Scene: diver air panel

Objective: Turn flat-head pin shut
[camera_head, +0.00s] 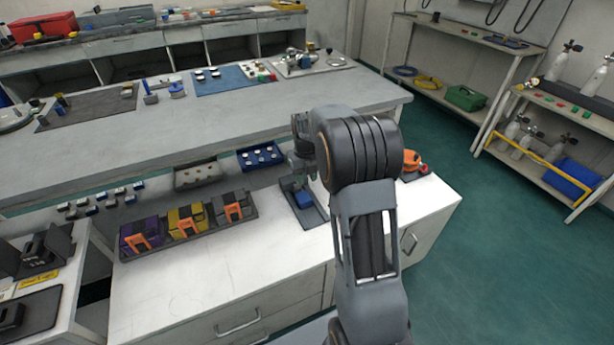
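My arm reaches up from the lower right of the head view and bends over the white cabinet top (180,290). My gripper (300,168) points down near the back edge of that top, left of my arm's elbow. It is small and partly hidden by my arm, so its fingers do not show clearly. A blue block (301,198) on a dark plate (312,216) lies just below my gripper; I cannot tell whether they touch. I cannot make out a flat-head pin; it may be too small or hidden behind my gripper and arm.
A dark tray (200,231) with purple, yellow and grey boxes with orange parts stands left of the blue block. An orange item (411,160) lies right of my arm. The grey bench (150,130) rises behind. The cabinet top's front left is clear.

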